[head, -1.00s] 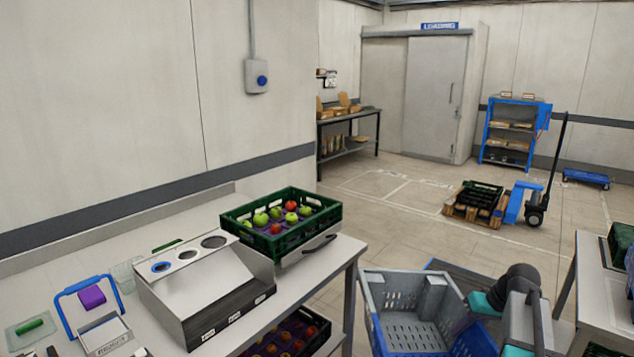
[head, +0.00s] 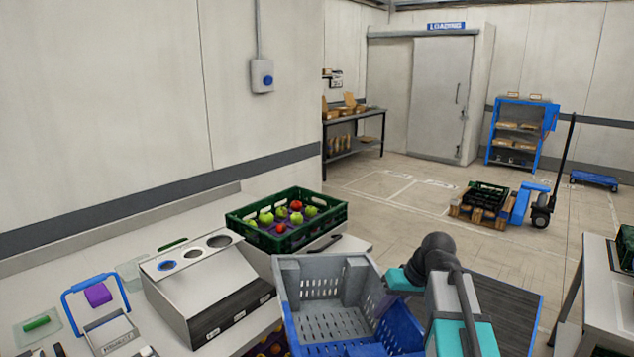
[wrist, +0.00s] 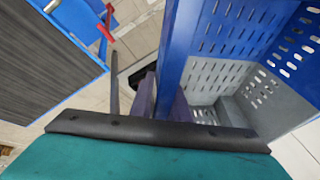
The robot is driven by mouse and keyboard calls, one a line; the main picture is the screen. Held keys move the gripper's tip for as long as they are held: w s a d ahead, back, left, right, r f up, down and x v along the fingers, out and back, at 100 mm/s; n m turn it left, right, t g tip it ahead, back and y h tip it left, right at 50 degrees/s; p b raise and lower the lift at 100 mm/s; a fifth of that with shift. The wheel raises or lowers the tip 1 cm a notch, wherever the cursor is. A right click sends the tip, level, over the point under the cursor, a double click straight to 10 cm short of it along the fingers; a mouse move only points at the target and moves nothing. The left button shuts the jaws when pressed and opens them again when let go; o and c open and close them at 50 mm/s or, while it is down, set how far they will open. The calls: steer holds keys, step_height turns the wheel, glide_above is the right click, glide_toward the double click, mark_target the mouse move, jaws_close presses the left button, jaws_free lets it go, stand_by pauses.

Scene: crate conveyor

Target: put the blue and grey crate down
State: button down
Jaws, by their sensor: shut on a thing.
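The blue and grey crate (head: 285,289) is in the air at the lower middle of the head view, in front of the right end of the left-hand bench. It looks empty, with slotted walls and floor. My gripper (wrist: 168,100) is shut on the crate's blue wall, seen in the wrist view, where the crate (wrist: 175,45) fills the upper right.
A green crate of apples (head: 290,238) stands on the bench (head: 60,262), beside a sloped box with round holes (head: 205,290). A second table (head: 606,300) is at the right. Open floor (head: 430,225) lies behind, with a pallet jack (head: 541,205) farther back.

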mark_target(384, 327)
steer(key=shift+s+a+r, duration=0.35)
steer(key=shift+s+a, duration=0.2)
steer(key=shift+a, duration=0.2)
steer(key=shift+s+r, duration=0.1)
steer(key=shift+s, duration=0.25)
steer(key=shift+s+f+m, duration=0.25)
steer(key=shift+s+m, duration=0.45)
steer(key=shift+d+t, duration=0.1)
steer(key=shift+t, duration=0.2)
steer(key=shift+d+m, duration=0.15)
steer(key=shift+m, duration=0.15)
